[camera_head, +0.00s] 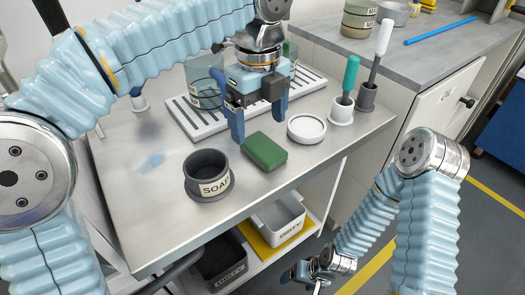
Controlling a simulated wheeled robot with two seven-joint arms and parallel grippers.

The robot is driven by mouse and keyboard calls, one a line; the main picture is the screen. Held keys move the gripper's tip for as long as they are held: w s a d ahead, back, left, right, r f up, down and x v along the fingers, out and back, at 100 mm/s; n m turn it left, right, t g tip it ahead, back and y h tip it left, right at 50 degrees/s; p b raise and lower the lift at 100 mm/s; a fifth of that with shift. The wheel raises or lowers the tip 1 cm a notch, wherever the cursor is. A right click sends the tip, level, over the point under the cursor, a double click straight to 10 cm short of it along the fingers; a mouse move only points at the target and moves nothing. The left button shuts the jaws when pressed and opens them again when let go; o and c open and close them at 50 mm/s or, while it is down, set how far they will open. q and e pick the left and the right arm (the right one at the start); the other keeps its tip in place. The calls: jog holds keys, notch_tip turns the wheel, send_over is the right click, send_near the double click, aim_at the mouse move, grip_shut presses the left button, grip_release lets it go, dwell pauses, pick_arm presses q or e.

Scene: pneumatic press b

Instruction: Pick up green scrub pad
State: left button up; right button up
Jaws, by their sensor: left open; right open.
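The green scrub pad (264,151) is a dark green block lying flat on the steel table (150,222), right of the soap cup. My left gripper (258,124) is above and just behind the pad, pointing down, with its blue fingers spread and nothing between them. The left finger comes down near the pad's back left corner; I cannot tell whether it touches. My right gripper (300,276) is low at the bottom of the view, beside the table's lower shelf, away from the pad. It is open and small in view.
A dark soap cup (208,177) stands left of the pad, and a white round dish (306,129) right of it. A drying rack (190,122) with a clear container (204,84) is behind. Brushes stand in a white holder (341,111) and a grey holder (366,97). The front left tabletop is clear.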

aim_at(261, 144)
pick_arm(q)
jog(key=f, duration=0.3)
jog(key=f+b, duration=0.1)
jog(key=f, duration=0.1)
jog(key=shift+w+d+f, duration=0.15)
jog(key=shift+d+f, duration=0.05)
jog(key=shift+f, duration=0.2)
jog(key=c, duration=1.1)
jog(key=shift+r, duration=0.15)
jog(key=shift+c, duration=0.2)
jog(key=shift+r, duration=0.3)
notch_tip(261, 144, up, 3)
jog(key=shift+f+p, duration=0.15)
jog(key=shift+p, duration=0.3)
jog(key=s+d+r, duration=0.2)
jog(key=r, duration=0.1)
jog(key=s+d+r+p, duration=0.1)
jog(key=r, duration=0.1)
jog(key=shift+s+r, duration=0.1)
jog(key=shift+s, duration=0.15)
jog(key=s+d+r, duration=0.4)
jog(key=s+d, duration=0.2)
jog(key=s, duration=0.1)
jog(key=shift+s, duration=0.15)
jog(key=shift+r, duration=0.1)
